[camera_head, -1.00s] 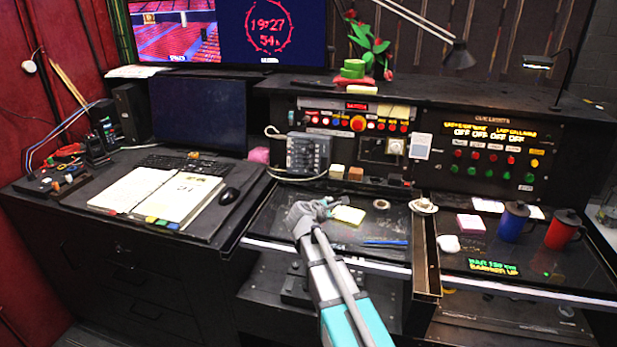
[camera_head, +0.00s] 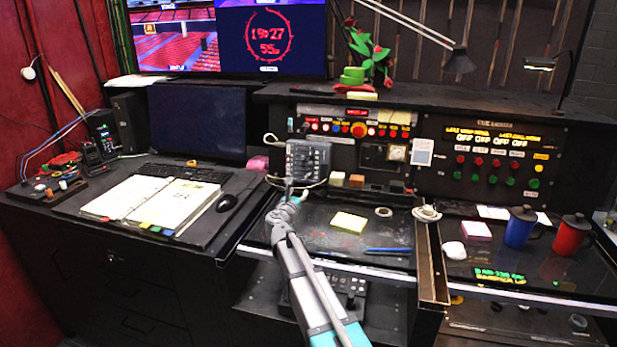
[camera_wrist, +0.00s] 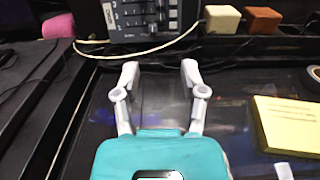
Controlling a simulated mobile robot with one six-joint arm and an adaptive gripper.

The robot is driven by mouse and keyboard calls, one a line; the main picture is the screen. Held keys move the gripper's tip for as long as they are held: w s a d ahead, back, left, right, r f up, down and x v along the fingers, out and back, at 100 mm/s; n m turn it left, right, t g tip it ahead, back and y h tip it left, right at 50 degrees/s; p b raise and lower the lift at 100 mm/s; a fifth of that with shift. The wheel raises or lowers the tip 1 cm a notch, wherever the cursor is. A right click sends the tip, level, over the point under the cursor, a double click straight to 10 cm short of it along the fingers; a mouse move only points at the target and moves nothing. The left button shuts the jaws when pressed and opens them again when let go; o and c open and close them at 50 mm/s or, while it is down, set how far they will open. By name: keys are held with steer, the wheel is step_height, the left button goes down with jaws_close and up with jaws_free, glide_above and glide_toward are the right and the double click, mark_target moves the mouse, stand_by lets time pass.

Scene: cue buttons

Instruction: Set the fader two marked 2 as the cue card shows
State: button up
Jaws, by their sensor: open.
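The grey fader box (camera_head: 308,158) stands upright against the back panel at the rear of the middle desk. Its lower part, with slider slots and small knobs, shows at the top of the wrist view (camera_wrist: 143,15). I cannot read the number 2 or tell the fader's setting. My gripper (camera_head: 289,186) is in front of and below the box, apart from it. In the wrist view its two fingers (camera_wrist: 160,68) are spread and empty, pointing at the box's lower edge. A small pale card (camera_head: 422,151) is on the panel to the right; I cannot tell if it is the cue card.
A pale cable (camera_wrist: 120,53) loops in front of the box's base. A cream block (camera_head: 337,178) and a brown block (camera_head: 357,181) stand right of it. A yellow note pad (camera_head: 349,222) and a tape ring (camera_head: 383,212) lie on the desk. The desk between is mostly clear.

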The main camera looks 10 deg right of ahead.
mark_target(309, 174)
steer(key=x, duration=1.4)
steer(key=shift+s+d, duration=0.1)
jaws_close()
